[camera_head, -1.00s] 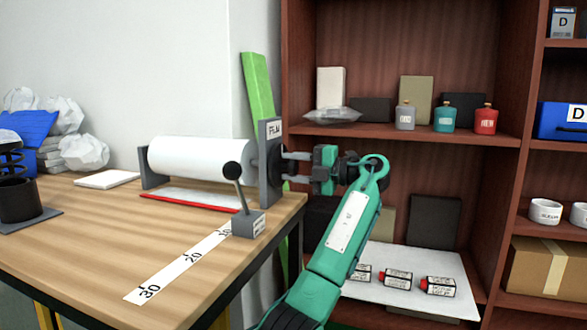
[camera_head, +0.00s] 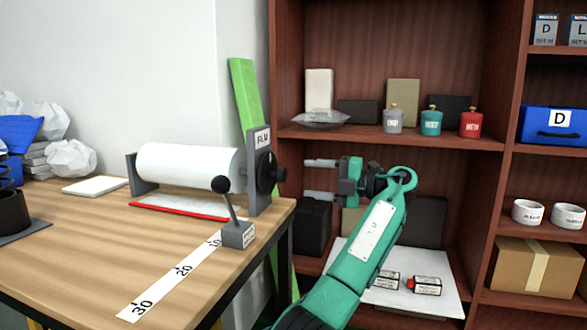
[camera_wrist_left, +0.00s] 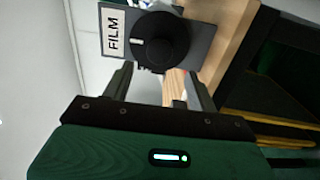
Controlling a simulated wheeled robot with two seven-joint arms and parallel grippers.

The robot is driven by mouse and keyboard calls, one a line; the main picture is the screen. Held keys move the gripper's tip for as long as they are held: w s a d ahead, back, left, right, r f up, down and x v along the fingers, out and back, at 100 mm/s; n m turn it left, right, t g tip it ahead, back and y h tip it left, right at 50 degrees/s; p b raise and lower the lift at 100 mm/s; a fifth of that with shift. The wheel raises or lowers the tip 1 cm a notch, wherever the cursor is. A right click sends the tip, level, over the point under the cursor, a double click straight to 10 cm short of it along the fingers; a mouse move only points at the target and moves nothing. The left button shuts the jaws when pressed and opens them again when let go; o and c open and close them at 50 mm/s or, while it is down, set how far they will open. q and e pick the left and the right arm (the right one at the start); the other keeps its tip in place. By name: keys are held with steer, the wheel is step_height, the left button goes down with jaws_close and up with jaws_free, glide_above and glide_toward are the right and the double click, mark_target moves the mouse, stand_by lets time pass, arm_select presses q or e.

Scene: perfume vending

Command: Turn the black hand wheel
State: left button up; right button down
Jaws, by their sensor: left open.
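The black hand wheel (camera_head: 267,172) is on the right end of the white film roll's grey stand (camera_head: 258,198), on the plate labelled FILM. In the left wrist view the round wheel (camera_wrist_left: 155,42) with a pale mark lies ahead of the fingers. My left gripper (camera_head: 310,178) is open and empty, to the right of the wheel and apart from it. Its two fingers point left toward the wheel. In the left wrist view the open fingers (camera_wrist_left: 158,80) stand on either side below the wheel. My right gripper is not in view.
A lever with a black knob (camera_head: 220,184) stands beside a numbered scale (camera_head: 180,272). A brown shelf (camera_head: 400,140) with bottles stands behind my arm. A green board (camera_head: 243,90) leans by the wall.

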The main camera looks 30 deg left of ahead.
arm_select(q)
steer(key=p+v, duration=0.1)
steer(key=v, duration=0.4)
steer(key=shift+d, duration=0.1)
steer(key=shift+w, duration=0.1)
